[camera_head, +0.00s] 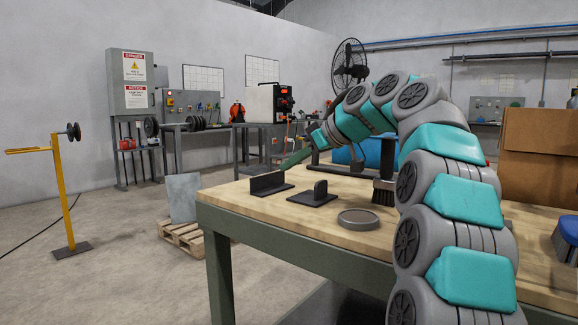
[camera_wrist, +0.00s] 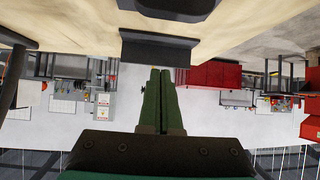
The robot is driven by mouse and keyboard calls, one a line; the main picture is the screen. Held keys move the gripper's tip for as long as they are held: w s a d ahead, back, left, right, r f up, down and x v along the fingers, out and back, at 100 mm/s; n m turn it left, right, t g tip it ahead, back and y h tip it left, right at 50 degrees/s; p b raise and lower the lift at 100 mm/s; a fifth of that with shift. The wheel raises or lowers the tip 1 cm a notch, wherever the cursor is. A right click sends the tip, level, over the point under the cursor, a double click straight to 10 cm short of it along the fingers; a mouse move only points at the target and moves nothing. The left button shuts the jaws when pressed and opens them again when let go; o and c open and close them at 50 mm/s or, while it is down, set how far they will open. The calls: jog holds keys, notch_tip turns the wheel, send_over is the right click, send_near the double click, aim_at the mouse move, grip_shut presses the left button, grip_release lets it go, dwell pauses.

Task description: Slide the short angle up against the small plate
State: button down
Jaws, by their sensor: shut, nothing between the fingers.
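The short angle (camera_head: 269,183), a dark L-shaped piece with one upright flange, lies near the left end of the wooden bench top. It also shows in the wrist view (camera_wrist: 158,47). To its right, with a small gap between, lies a dark flat plate with a rounded upright tab (camera_head: 313,198), which seems to be the small plate; part of a dark piece at the top edge of the wrist view (camera_wrist: 165,6) seems to be the same. My gripper (camera_head: 284,167) is shut and empty, its green fingertips (camera_wrist: 160,72) right behind the angle's flange. I cannot tell whether they touch it.
A round grey disc (camera_head: 358,219) lies right of the plate on the bench (camera_head: 235,196). A cardboard box (camera_head: 540,150) stands at the right. The bench's left edge is close to the angle.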

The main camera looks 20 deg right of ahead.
jog(key=s+d, duration=0.2)
jog(key=s, duration=0.1)
jog(key=s+d, duration=0.2)
jog(key=s+d+b, duration=0.1)
jog(key=s+d, duration=0.1)
jog(key=s, duration=0.1)
jog(key=shift+s+d, duration=0.35)
jog(key=shift+d, duration=0.05)
